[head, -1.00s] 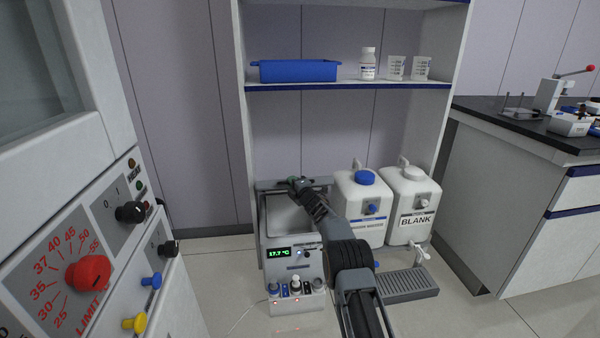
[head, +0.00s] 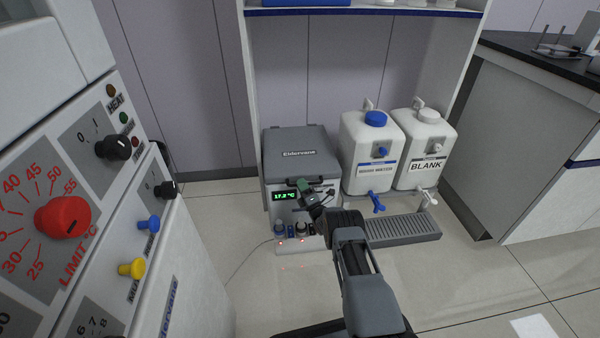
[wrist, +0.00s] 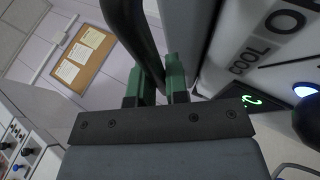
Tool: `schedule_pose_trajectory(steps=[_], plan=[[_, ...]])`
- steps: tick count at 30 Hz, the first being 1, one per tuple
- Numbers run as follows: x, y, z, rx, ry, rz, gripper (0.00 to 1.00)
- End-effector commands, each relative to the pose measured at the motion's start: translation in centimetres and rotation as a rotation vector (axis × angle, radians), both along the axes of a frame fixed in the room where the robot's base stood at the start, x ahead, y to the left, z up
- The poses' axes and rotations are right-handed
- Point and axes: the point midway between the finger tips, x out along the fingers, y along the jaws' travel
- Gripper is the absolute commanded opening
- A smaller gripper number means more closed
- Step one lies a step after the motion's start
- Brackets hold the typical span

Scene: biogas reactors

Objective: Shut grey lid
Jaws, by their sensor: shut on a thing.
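The grey lid (head: 298,153) lies flat over the top of the white bath unit (head: 283,205) in the head view, and no opening shows beneath it. My gripper (head: 303,186) is at the lid's front edge, just right of the green display. In the wrist view my gripper's green fingers (wrist: 158,82) are shut on a dark bar, the lid's handle (wrist: 128,25). The handle's middle is partly hidden by my gripper in the head view.
Two white canisters (head: 373,150) (head: 424,155) with taps stand to the right, above a grey drip grate (head: 405,229). A control panel with a red knob (head: 63,217) is close on the left. The floor in front is open.

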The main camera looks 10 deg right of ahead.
Motion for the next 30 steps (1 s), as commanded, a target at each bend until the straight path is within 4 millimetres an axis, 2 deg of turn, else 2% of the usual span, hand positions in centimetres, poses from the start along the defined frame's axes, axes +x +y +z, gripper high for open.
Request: schedule_pose_trajectory(steps=[15,16,23,30], plan=[[-0.40,0.63,-0.75,-0.005,-0.011,0.008,0.00],[-0.40,0.64,-0.77,-0.004,-0.010,0.009,0.17],[-0.44,0.24,-0.78,-0.003,-0.010,0.003,0.39],[-0.46,-0.25,-0.81,-0.002,-0.009,-0.005,0.40]])
